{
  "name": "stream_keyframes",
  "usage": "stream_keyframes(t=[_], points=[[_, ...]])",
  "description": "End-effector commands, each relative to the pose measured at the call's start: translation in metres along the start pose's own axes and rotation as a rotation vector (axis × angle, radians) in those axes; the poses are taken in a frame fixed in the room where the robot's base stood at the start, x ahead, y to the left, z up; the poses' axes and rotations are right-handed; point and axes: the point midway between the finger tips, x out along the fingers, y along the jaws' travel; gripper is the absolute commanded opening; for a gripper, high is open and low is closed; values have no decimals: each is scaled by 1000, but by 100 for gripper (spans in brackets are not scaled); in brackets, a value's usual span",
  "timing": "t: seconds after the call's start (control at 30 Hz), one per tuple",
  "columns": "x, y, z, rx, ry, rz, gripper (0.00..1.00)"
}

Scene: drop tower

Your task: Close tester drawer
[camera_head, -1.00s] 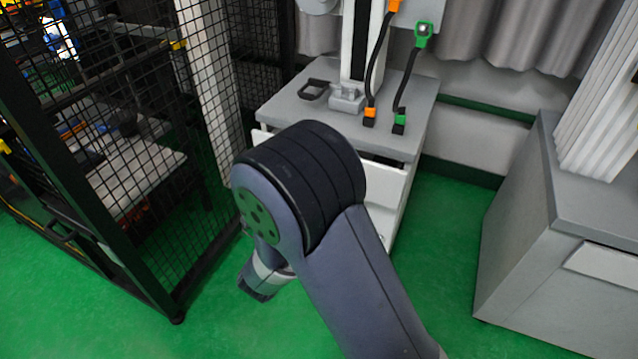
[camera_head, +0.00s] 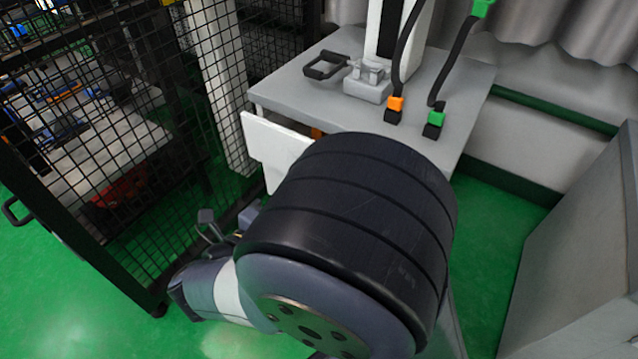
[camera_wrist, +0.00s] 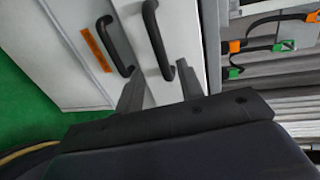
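The tester (camera_head: 290,88) is a grey-topped cabinet with a white drawer front (camera_head: 268,142) standing out from its near side in the head view. My arm hides the rest of that side. In the wrist view, the upper drawer front (camera_wrist: 183,32) has a black bar handle (camera_wrist: 154,40). A second panel beside it has another black handle (camera_wrist: 113,45) and an orange label (camera_wrist: 97,48). My gripper (camera_wrist: 158,68) is open, its two fingers apart on either side of the lower end of the upper drawer's handle. I cannot tell whether they touch it. The gripper is hidden in the head view.
A black mesh fence (camera_head: 130,130) stands left of the tester. Another grey cabinet (camera_head: 585,250) stands at the right. Cables with an orange plug (camera_head: 394,108) and a green plug (camera_head: 436,119) hang to the tester top. Green floor (camera_head: 485,245) is clear between the cabinets.

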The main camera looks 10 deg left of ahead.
Motion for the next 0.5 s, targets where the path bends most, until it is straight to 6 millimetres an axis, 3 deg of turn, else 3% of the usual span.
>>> stream_keyframes(t=[0.3, 0.5], points=[[60, 4, -1, 2, 5, -1, 36], [82, 2, 0, 1, 1, -1, 36]])
